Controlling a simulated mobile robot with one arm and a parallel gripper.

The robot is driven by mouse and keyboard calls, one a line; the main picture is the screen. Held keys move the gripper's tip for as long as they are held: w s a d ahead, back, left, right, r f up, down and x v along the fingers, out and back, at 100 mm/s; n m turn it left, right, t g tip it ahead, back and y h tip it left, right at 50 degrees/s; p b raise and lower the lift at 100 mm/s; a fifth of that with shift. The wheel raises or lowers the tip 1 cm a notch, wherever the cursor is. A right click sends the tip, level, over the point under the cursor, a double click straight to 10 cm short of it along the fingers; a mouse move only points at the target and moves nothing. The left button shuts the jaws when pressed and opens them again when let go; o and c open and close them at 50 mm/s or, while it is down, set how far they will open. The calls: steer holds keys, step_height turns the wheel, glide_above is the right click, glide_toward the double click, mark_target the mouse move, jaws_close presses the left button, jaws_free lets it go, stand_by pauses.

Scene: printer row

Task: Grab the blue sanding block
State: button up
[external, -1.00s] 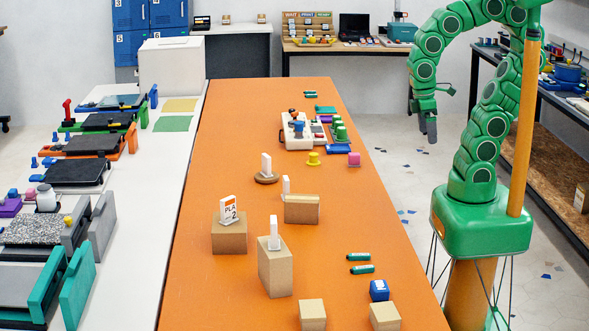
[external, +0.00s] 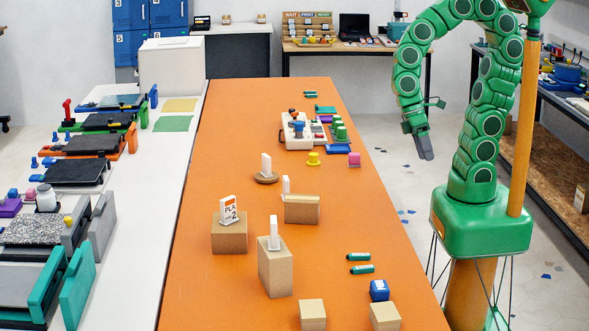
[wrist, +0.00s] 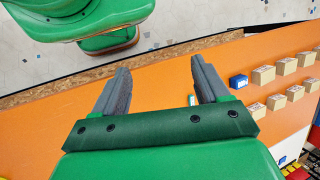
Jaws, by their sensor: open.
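A small blue block with a pale top (external: 379,290) sits on the orange table near its front right edge, just behind a cardboard box. I take it to be the blue sanding block. It also shows in the wrist view (wrist: 238,82), right of my fingers. My gripper (external: 424,154) hangs in the air beyond the table's right edge, well behind the block and apart from it. In the wrist view my gripper (wrist: 160,80) has its two grey fingers spread with nothing between them.
Two teal cylinders (external: 361,269) lie behind the blue block. Cardboard boxes (external: 385,316) stand in front and to the left, some bearing white cards. The orange table (external: 215,180) has clear room along its middle. A shelf (external: 560,160) stands right of my base.

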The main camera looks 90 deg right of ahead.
mark_target(379, 287)
steer(key=w+a+f+m+y, duration=0.1)
steer(key=w+a+m+y, duration=0.15)
steer(key=a, duration=0.45)
steer(key=w+a+f+m+g+y, duration=0.1)
steer(key=w+a+f+m+y, duration=0.1)
steer(key=w+a+y, duration=0.3)
steer(key=w+a+f+m+y, duration=0.1)
steer(key=w+a+m, duration=0.1)
steer(key=a, duration=0.6)
steer(key=w+a+f+m+t, duration=0.1)
steer(key=w+a+f+m, duration=0.1)
steer(key=f, duration=0.3)
steer(key=w+a+f+m+t, duration=0.1)
steer(key=w+a+f+m, duration=0.1)
steer(key=w+f+m, duration=0.2)
steer(key=w+a+f+m+t+y, duration=0.1)
steer(key=w+a+f+m, duration=0.1)
steer(key=f+m, duration=0.3)
steer(key=shift+w+a+f+t, duration=0.1)
steer(key=shift+w+f+t, duration=0.15)
steer(key=shift+f, duration=0.6)
steer(key=shift+w+a+f+t, duration=0.15)
steer(key=shift+w+f, duration=0.15)
steer(key=shift+f, duration=0.5)
steer(key=shift+x, duration=3.8)
steer(key=shift+r, duration=0.15)
steer(key=c, duration=1)
